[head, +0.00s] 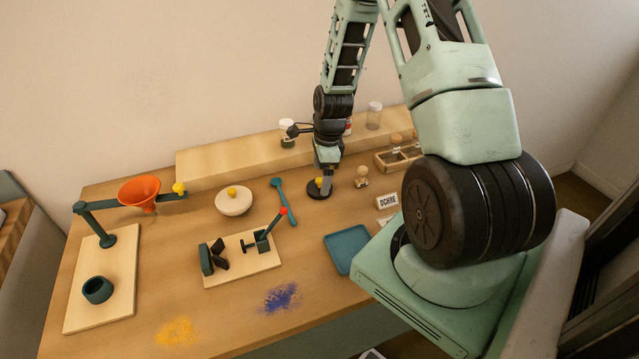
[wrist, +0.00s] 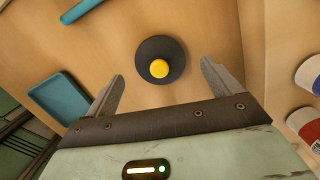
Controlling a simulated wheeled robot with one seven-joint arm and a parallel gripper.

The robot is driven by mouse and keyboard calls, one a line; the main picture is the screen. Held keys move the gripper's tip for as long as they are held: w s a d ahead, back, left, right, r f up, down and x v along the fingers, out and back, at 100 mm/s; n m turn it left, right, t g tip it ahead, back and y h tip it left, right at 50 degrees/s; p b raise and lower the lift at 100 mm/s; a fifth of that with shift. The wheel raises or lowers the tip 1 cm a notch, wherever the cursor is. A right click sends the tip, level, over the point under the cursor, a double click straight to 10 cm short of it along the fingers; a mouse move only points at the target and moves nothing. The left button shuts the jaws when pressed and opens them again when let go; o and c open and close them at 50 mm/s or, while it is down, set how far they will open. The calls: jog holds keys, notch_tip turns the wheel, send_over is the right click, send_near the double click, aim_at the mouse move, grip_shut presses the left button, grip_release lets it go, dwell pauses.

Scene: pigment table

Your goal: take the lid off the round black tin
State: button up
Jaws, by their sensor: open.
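The round black tin (head: 316,192) stands on the table below my gripper in the head view. Its dark lid (wrist: 148,53) with a yellow knob (wrist: 159,68) shows in the wrist view and is on the tin. My gripper (head: 325,181) is open and empty; in the wrist view its two fingers (wrist: 163,84) are spread wide, one on each side of the knob's line. The gap in height between fingers and knob is hard to tell. The tin's side is hidden under the lid in the wrist view.
A small wooden figure (head: 361,177) stands close on the right. A teal tray (head: 346,247) is in front. A raised shelf (head: 240,158) with jars runs behind.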

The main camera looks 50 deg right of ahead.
aim_at(314, 187)
jog(key=shift+a+f, duration=0.15)
jog(key=shift+f, duration=1.05)
jog(key=c, duration=1)
jog(key=shift+c, duration=0.3)
jog(key=shift+r, duration=0.15)
